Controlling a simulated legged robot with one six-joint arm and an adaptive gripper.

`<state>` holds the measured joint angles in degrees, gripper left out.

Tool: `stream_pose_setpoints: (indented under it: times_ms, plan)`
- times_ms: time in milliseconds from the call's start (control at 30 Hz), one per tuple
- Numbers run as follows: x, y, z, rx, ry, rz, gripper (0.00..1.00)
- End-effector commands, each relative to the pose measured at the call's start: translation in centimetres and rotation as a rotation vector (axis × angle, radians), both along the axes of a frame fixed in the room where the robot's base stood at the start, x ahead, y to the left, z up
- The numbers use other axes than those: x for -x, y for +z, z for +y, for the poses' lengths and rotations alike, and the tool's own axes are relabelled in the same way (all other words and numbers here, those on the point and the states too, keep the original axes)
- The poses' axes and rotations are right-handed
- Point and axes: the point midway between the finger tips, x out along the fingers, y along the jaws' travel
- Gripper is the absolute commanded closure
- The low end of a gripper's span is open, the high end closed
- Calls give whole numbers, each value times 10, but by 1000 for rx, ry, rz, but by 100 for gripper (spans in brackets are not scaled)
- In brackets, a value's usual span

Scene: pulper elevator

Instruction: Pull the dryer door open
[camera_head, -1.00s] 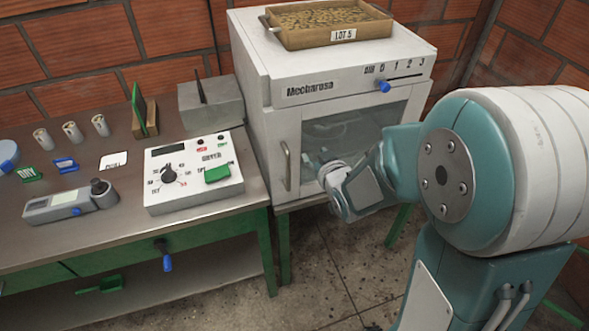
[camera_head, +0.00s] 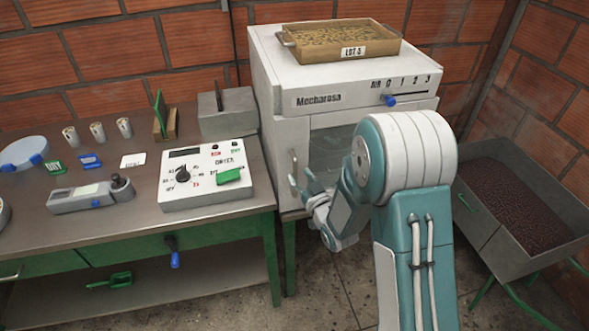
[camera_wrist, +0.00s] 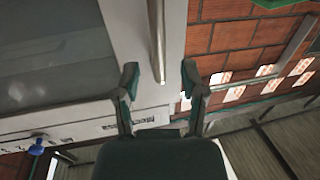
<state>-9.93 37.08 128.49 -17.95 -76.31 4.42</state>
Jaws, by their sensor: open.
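The dryer (camera_head: 285,110) is a white box marked "Mecharosa", standing beside the bench. Its door (camera_head: 330,150) has a dark glass window and looks shut. The upright metal door handle (camera_head: 293,163) is at the door's left edge, its lower part hard to make out behind my fingers. My gripper (camera_head: 300,178) is open at the handle, low on the door's left side. In the wrist view my gripper (camera_wrist: 160,78) has its two fingers apart, with the end of the handle (camera_wrist: 156,35) showing between them. I cannot tell whether either finger touches it.
A wooden tray of beans (camera_head: 340,44) rests on the dryer. At left, the metal bench (camera_head: 110,210) holds a control box (camera_head: 205,185) and small items. Concrete floor shows in front.

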Motion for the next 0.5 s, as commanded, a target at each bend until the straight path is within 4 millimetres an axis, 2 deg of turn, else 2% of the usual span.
stream_pose_setpoints:
  times_ms: [100, 200, 500]
  plan:
    - [-17, 0, 9, 0, -1, -1, 46]
    - [-26, 0, 15, 1, 0, 0, 46]
    - [-32, 0, 18, 2, -1, 1, 46]
